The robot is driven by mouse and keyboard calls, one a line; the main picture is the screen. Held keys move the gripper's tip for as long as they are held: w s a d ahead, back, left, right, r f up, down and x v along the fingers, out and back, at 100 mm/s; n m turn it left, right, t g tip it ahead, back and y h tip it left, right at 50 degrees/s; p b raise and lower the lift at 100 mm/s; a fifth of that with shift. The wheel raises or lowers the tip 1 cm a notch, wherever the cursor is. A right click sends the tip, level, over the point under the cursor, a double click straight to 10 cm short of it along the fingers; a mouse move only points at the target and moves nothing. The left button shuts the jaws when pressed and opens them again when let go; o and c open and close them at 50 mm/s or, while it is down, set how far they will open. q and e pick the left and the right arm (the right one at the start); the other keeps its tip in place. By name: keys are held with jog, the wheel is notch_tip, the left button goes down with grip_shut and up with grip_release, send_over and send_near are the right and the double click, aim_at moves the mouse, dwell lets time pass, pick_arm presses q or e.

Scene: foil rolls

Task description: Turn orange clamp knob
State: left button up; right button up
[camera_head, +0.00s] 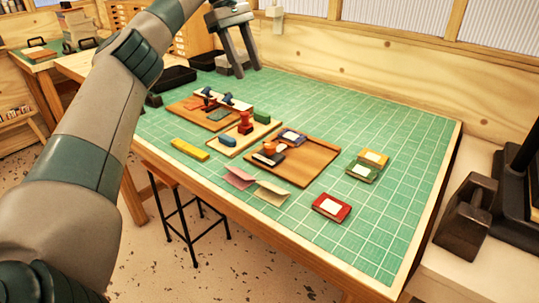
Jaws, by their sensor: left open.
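The orange clamp knob (270,147) sits on a dark clamp block (268,158) on a brown wooden board (315,162) in the middle of the table. My left gripper (239,74) is at the top of the head view, above the back of the table, with its two fingers apart and nothing between them. It is well away from the knob, further back and to the left. My left arm comes in across the left side. My right gripper does not show.
A green gridded mat (420,140) covers the table. Left of the board are a red stamp (245,122) and another board with dark knobs. A yellow block (189,150), folded cards and a red box (332,207) lie near the front. The right part of the mat is clear.

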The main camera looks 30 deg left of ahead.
pick_arm(q)
notch_tip(320, 180, down, 6)
jog(key=b, duration=0.4)
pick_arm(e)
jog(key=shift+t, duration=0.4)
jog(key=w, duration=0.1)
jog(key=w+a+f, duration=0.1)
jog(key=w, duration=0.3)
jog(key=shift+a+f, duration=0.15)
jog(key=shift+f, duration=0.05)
pick_arm(q)
jog(key=b, duration=0.2)
send_near(270, 145)
jog(key=x, duration=0.7)
jog(key=shift+f, duration=0.3)
jog(key=shift+d+f, duration=0.2)
jog(key=shift+f, duration=0.15)
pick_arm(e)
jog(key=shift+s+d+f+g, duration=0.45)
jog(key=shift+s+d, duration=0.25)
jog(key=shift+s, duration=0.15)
